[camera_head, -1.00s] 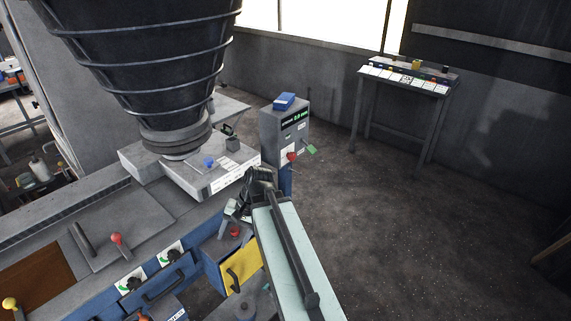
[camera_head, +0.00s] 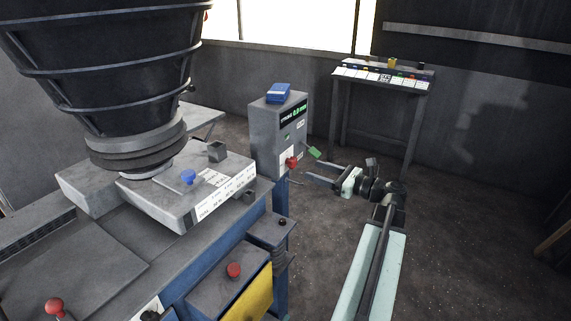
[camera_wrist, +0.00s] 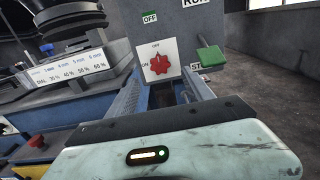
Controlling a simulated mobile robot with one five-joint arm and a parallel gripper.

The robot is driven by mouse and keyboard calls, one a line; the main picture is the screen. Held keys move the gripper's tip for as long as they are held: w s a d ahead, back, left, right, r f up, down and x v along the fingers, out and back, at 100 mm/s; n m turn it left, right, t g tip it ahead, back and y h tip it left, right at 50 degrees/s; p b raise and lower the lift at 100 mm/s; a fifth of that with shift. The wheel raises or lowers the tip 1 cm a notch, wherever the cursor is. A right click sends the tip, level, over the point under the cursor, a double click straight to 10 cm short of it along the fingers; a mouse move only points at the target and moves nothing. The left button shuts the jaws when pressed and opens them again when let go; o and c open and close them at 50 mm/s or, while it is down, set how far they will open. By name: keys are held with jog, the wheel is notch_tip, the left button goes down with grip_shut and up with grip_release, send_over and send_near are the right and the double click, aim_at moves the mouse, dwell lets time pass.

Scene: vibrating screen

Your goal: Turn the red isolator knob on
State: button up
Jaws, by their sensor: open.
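The red isolator knob (camera_head: 292,162) sits on a white plate low on the front of the grey control box (camera_head: 262,140). In the wrist view the knob (camera_wrist: 160,65) shows ahead, with "OFF" above it and "ON" at its left on the plate; I cannot tell exactly where it points. My gripper (camera_head: 318,173) is open and empty, a short way to the right of the knob and apart from it. In the wrist view its two fingers (camera_wrist: 163,84) reach toward the box, with the knob lined up between and just above their tips.
A green handle (camera_wrist: 211,57) sticks out of the box right of the knob. A blue object (camera_head: 279,93) lies on top of the box. The machine with its dark hopper (camera_head: 100,75) stands left. A narrow table (camera_head: 383,78) stands behind. Open floor lies right.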

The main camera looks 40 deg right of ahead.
aim_at(295, 164)
jog(key=x, duration=0.8)
jog(key=shift+w, duration=0.1)
grip_shut()
